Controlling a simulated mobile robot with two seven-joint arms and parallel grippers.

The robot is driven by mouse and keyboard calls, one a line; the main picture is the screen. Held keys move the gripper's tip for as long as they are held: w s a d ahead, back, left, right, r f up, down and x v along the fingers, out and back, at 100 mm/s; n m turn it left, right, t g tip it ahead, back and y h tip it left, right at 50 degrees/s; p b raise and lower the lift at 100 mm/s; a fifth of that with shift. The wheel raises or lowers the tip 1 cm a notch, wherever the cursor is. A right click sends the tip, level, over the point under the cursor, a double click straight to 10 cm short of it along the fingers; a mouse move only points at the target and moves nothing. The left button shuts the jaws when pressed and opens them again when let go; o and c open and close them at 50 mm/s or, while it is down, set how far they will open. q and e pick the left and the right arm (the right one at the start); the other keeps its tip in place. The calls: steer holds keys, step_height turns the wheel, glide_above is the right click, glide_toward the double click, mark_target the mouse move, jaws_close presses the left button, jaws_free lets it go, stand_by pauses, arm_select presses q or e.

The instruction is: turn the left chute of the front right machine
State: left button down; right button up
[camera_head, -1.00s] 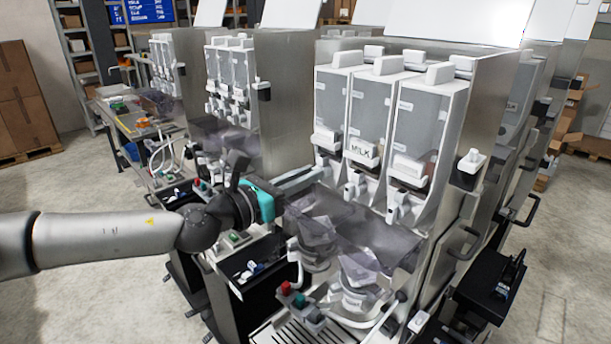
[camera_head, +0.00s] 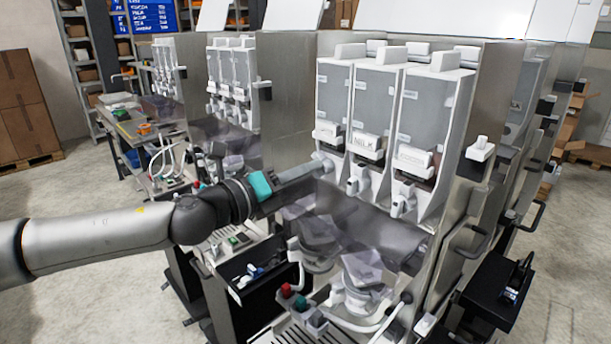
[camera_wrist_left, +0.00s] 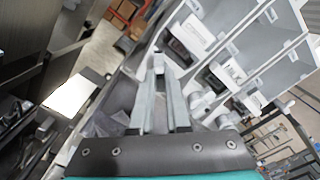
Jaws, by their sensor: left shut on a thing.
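The front right machine (camera_head: 465,130) has three clear hoppers in a row, with a pale chute under each. My left gripper (camera_head: 326,165) reaches in from the left to the left hopper's underside. Its fingers are shut on the left chute, mostly hidden in the head view. In the left wrist view, the left chute (camera_wrist_left: 158,63) shows as a small pale piece between the fingertips (camera_wrist_left: 160,78). The middle chute (camera_head: 357,181) and right chute (camera_head: 401,203) hang free to the right. The middle hopper is labelled MILK (camera_head: 367,147). My right gripper is not in view.
Mixing bowls (camera_head: 360,275) under a smoky clear cover (camera_head: 350,228) sit below the chutes. Red and green buttons (camera_head: 287,290) are at the machine's front. Another dispenser (camera_head: 232,85) stands behind to the left. Bare floor (camera_head: 80,240) lies at the left.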

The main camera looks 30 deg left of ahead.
arm_select(q)
steer(key=shift+a+f+n+p, duration=0.15)
steer(key=shift+n+p, duration=1)
steer(key=shift+n, duration=2.5)
steer(key=shift+d+f+n+p, duration=0.2)
steer(key=shift+n+p, duration=0.95)
steer(key=shift+n, duration=2.5)
steer(key=c, duration=0.9)
jaws_free()
steer(key=shift+f, duration=0.1)
